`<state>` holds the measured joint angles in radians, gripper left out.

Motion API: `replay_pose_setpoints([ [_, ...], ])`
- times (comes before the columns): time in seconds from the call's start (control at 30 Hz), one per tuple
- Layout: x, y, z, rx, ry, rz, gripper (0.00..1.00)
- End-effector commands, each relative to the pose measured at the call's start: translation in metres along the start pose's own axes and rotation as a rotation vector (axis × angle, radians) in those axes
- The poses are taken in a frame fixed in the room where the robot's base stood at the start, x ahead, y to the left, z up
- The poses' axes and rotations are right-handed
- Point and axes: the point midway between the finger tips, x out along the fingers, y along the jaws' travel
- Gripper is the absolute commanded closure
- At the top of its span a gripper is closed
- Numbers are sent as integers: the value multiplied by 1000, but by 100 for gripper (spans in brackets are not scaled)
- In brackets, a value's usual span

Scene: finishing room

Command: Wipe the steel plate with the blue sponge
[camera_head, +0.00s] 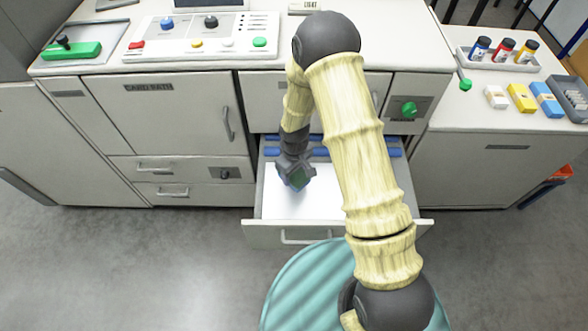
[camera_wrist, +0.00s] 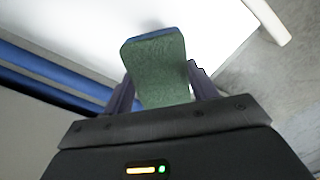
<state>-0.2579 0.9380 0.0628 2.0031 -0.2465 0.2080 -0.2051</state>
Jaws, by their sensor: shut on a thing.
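My gripper (camera_head: 296,180) points down into the open drawer below the counter. It is shut on the blue sponge, a block with a green face (camera_wrist: 160,75) and a blue edge, which shows between the fingers in the wrist view. In the head view only a small dark green-blue part of it shows. Under it a flat, bright white surface (camera_head: 325,190) fills the front of the drawer. I cannot tell for sure whether this is the steel plate. Whether the sponge touches it is also unclear.
The drawer front (camera_head: 290,235) stands pulled out, and blue bars (camera_head: 390,152) lie at its back. A control panel (camera_head: 200,38) is on the counter. The right counter holds a rack of bottles (camera_head: 503,55) and white, yellow and blue blocks (camera_head: 522,97).

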Motion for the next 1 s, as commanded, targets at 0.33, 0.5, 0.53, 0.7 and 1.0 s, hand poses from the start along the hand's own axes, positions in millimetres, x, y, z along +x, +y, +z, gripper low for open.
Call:
replay_pose_setpoints([
  [0.33, -34, 1, 0, 2, 0, 0, 64],
  [0.5, -38, 1, 1, 2, 0, 0, 64],
  [0.53, -38, 1, 1, 2, -1, 0, 64],
  [0.7, -37, 1, 1, 2, 0, 0, 64],
  [1.0, -37, 1, 1, 3, 0, 0, 64],
])
